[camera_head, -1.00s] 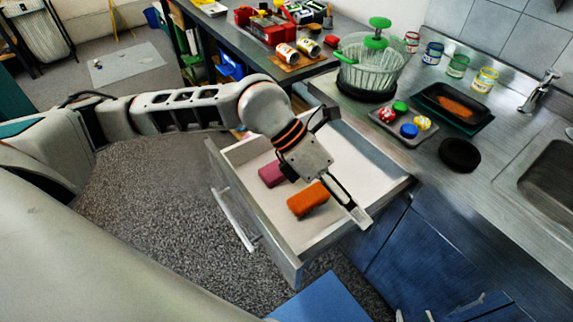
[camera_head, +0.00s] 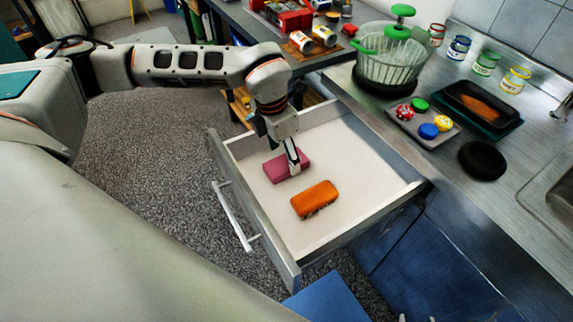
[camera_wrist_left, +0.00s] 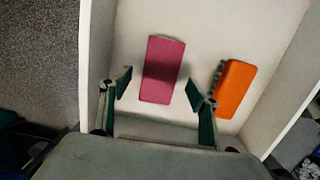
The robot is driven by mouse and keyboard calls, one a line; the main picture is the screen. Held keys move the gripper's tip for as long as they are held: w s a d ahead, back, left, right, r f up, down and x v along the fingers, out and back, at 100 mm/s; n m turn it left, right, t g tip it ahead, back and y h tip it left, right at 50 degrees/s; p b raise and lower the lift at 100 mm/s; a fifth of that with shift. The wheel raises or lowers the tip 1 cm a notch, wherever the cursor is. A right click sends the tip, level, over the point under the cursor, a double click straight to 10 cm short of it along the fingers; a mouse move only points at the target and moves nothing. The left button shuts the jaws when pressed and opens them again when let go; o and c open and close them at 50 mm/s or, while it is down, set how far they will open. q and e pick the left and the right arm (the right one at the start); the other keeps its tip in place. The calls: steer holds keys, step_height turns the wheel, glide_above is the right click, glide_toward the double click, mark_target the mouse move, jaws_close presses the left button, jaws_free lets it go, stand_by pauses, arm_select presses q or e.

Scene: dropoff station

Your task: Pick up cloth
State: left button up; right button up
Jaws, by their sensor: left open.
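A pink folded cloth or sponge-like block (camera_head: 284,166) lies in the open drawer (camera_head: 365,195); it also shows in the left wrist view (camera_wrist_left: 162,70). An orange block (camera_head: 314,200) with a dark bumpy side lies beside it and shows at the right of the left wrist view (camera_wrist_left: 236,88). Which of the two is the cloth I cannot tell for sure. My left gripper (camera_head: 294,170) points down over the pink block. In the left wrist view its open fingers (camera_wrist_left: 160,90) stand on either side of the pink block's near end. My right gripper is not in view.
On the counter are a glass pot with green lid (camera_head: 390,68), a tray of coloured lids (camera_head: 424,127), jars, a black dish (camera_head: 482,105) and a black disc (camera_head: 482,161).

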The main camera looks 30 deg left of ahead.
mark_target(286, 162)
arm_select(q)
step_height(286, 162, down, 3)
steer(key=shift+w+d+r, duration=0.1)
steer(key=shift+w+r, duration=0.05)
steer(key=c, duration=1)
steer(key=shift+c, duration=0.2)
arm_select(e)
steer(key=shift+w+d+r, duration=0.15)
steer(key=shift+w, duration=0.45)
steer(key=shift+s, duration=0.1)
arm_select(q)
steer(key=shift+w+r, duration=0.1)
steer(key=shift+r, duration=0.25)
step_height(286, 162, up, 19)
steer(key=p, duration=0.2)
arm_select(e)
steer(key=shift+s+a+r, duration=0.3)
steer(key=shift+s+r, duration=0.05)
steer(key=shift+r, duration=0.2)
